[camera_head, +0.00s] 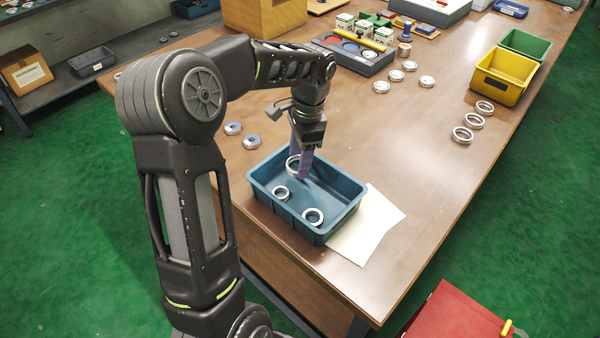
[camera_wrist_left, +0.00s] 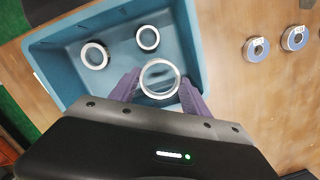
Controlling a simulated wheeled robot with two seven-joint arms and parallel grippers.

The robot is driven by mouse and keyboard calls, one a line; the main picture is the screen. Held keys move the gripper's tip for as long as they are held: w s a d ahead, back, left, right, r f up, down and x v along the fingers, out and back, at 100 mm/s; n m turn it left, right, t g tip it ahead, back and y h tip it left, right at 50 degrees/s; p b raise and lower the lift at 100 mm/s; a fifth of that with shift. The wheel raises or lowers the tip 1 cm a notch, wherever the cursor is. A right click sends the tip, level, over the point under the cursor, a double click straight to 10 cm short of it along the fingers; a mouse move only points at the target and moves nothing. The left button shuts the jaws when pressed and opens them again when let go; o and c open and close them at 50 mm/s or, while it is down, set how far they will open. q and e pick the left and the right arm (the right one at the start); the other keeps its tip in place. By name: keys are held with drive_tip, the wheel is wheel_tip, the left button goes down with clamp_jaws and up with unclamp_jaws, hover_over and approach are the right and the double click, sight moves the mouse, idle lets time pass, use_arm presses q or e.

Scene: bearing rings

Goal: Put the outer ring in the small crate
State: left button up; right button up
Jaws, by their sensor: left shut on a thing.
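My left gripper (camera_head: 300,158) is over the blue crate (camera_head: 345,212), its purple fingers pointing down. It is shut on a silver outer ring (camera_head: 292,166). In the left wrist view the held ring (camera_wrist_left: 160,62) sits between the fingertips, in front of the crate's far wall. Two smaller silver rings lie on the crate floor: one at the left (camera_head: 281,193) and one nearer the front (camera_head: 313,216). Whether the held ring touches the crate floor cannot be told. My right gripper is not in view.
White paper (camera_head: 372,228) lies beside and partly under the crate. Three rings (camera_head: 475,122) lie near the yellow bin (camera_head: 503,76) and green bin (camera_head: 525,44). Several bearings lie on the table, two (camera_head: 251,142) behind the crate. A grey tray (camera_head: 352,52) stands at the back.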

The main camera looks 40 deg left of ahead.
sight(300, 181)
use_arm(q)
drive_tip(key=shift+f, duration=2.5)
drive_tip(key=shift+f, duration=0.2)
drive_tip(key=o, duration=1.2)
drive_tip(key=shift+r, duration=0.1)
drive_tip(key=shift+c, duration=0.2)
drive_tip(key=r, duration=0.8)
drive_tip(key=w+d+r, duration=0.1)
drive_tip(key=r, duration=0.3)
drive_tip(key=shift+r, duration=0.1)
drive_tip(key=shift+a, duration=0.1)
